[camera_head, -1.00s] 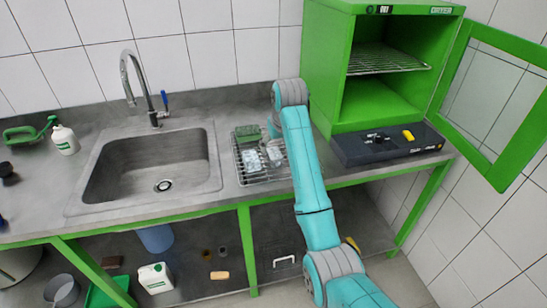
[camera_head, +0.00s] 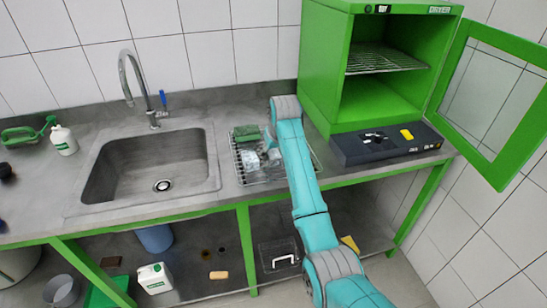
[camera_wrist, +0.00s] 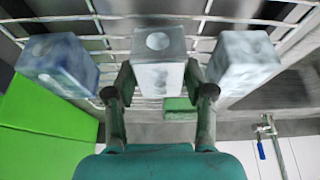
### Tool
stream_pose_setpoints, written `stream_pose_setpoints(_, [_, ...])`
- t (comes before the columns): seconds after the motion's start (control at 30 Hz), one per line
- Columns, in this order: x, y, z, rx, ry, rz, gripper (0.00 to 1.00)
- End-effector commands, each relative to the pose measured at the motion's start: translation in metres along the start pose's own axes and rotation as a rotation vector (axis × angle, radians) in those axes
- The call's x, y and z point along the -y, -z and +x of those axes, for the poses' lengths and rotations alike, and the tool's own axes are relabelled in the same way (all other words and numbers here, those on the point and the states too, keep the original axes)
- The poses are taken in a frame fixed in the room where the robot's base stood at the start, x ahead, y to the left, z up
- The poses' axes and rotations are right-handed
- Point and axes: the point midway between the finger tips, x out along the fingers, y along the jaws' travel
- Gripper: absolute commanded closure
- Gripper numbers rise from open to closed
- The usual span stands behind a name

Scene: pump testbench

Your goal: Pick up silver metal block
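A silver metal block (camera_wrist: 158,62) with round marks on its face is in the middle of the wrist view, between the two fingers of my gripper (camera_wrist: 160,80). The fingers lie close against its two sides, with no clear gap. A bluish block (camera_wrist: 60,65) is to its left and another silver-grey block (camera_wrist: 243,62) to its right, both apart from the fingers. In the head view, my arm reaches down over the wire rack (camera_head: 243,177); my fingers are mostly hidden there. Blocks (camera_head: 251,161) show small and partly covered on the rack.
A green sponge-like piece (camera_head: 246,132) lies at the back of the rack. The sink (camera_head: 150,165) with its tap is to the left. The green dryer (camera_head: 325,75) stands close on the right, its door (camera_head: 487,150) open.

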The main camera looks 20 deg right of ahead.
Motion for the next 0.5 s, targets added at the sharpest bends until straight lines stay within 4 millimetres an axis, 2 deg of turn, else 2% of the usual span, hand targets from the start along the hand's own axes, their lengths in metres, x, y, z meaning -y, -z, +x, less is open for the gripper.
stream_pose_setpoints(0.03, [0.0, 0.0, -0.0001, 0.0, 0.0, 0.0, 0.68])
stream_pose_setpoints(0.17, [0.0, 0.0, -0.0001, 0.0, 0.0, 0.0, 1.0])
stream_pose_setpoints(0.37, [0.0, 0.0005, -0.0008, -0.001, 0.0, 0.0, 1.0])
stream_pose_setpoints(0.5, [-0.0001, 0.0041, -0.0083, -0.002, 0.0, 0.0, 1.0])
